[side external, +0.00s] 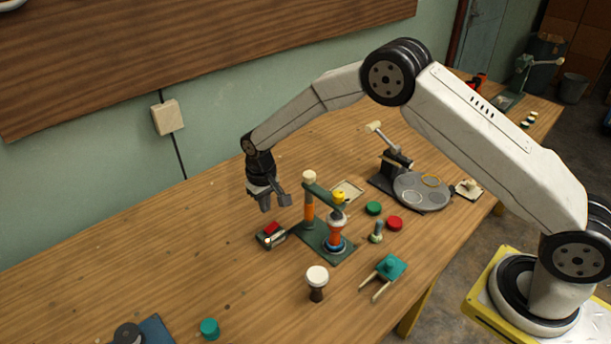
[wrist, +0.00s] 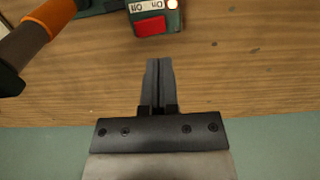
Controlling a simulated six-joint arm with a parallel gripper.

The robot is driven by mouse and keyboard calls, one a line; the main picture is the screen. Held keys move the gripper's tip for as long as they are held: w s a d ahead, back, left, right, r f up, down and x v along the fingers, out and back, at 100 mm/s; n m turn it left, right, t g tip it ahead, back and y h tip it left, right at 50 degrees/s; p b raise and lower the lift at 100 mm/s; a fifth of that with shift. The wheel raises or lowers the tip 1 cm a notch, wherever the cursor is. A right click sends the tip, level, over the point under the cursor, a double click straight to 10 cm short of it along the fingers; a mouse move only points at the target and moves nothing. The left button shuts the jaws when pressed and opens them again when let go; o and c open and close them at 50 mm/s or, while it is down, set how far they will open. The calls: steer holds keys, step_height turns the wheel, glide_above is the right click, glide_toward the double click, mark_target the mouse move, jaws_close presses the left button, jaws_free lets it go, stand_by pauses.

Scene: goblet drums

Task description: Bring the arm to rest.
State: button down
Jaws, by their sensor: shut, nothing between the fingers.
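My gripper (side external: 275,205) hangs above the wooden table, to the left of a green stand and above a small switch box. In the wrist view my gripper (wrist: 157,64) has its two fingers together with nothing between them. The switch box (side external: 270,236) with a red button lies below my gripper. In the wrist view the switch box (wrist: 154,18) shows On and Off markings, just past the fingertips. My gripper looks apart from everything around it.
The green stand (side external: 322,236) holds upright posts with an orange band and coloured rings. A white-topped goblet drum (side external: 317,284), a teal stool-like piece (side external: 390,267) and a turntable device (side external: 421,191) stand nearby. The table (side external: 150,250) at left is mostly clear; a wall runs behind it.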

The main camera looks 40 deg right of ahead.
steer(key=shift+r, duration=0.1)
steer(key=s+d+r+t, duration=0.1)
steer(key=s+d+r, duration=0.6)
steer(key=s+r, duration=0.35)
steer(key=s+d, duration=0.1)
steer(key=s, duration=0.7)
steer(key=s+d+r+t, duration=0.1)
steer(key=s+d, duration=0.1)
steer(key=s, duration=0.5)
steer(key=shift+s+d+r+t, duration=0.2)
steer(key=shift+s+d+t, duration=0.1)
steer(key=shift+s, duration=0.1)
